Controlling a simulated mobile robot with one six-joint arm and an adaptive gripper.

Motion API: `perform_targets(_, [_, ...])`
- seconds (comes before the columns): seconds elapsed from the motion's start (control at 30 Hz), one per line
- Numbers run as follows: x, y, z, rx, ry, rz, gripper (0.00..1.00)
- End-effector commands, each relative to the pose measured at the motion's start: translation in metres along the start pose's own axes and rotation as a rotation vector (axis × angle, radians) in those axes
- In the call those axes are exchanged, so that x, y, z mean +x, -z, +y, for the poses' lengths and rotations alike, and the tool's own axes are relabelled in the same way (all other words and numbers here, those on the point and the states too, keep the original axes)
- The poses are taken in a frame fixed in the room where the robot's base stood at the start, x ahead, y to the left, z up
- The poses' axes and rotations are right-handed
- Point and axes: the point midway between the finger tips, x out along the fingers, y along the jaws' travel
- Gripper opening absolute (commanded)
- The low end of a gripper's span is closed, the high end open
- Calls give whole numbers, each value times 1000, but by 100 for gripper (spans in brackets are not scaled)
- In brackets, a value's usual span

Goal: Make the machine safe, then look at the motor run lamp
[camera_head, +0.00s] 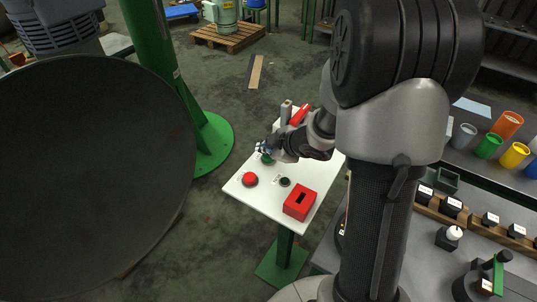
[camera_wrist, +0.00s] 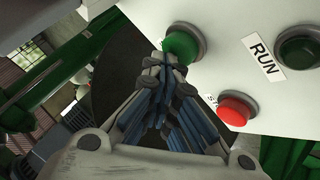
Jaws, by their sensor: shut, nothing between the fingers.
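The white control panel (camera_head: 262,196) stands on a green post. It carries a red button (camera_head: 250,179), a dark round lamp (camera_head: 285,182) and a green button (camera_head: 267,159), partly hidden by my gripper (camera_head: 264,150). The wrist view shows the green button (camera_wrist: 182,42), the red button (camera_wrist: 236,109), the RUN label (camera_wrist: 263,57) and the dark green lamp (camera_wrist: 301,52), which looks unlit. My gripper (camera_wrist: 163,62) is shut and empty, its tips right at the green button's edge. I cannot tell whether they touch.
A red box (camera_head: 299,203) with a dark slot sits at the panel's near right. A red part (camera_head: 300,114) and a grey upright part (camera_head: 286,112) stand at its far end. A large dark disc (camera_head: 95,180) fills the left. A bench with coloured cups (camera_head: 487,146) is right.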

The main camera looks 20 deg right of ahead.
Motion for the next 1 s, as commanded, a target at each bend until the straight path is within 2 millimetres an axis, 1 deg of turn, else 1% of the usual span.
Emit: perform_targets(1.0, [9,-7,-7,2,2,-2,0])
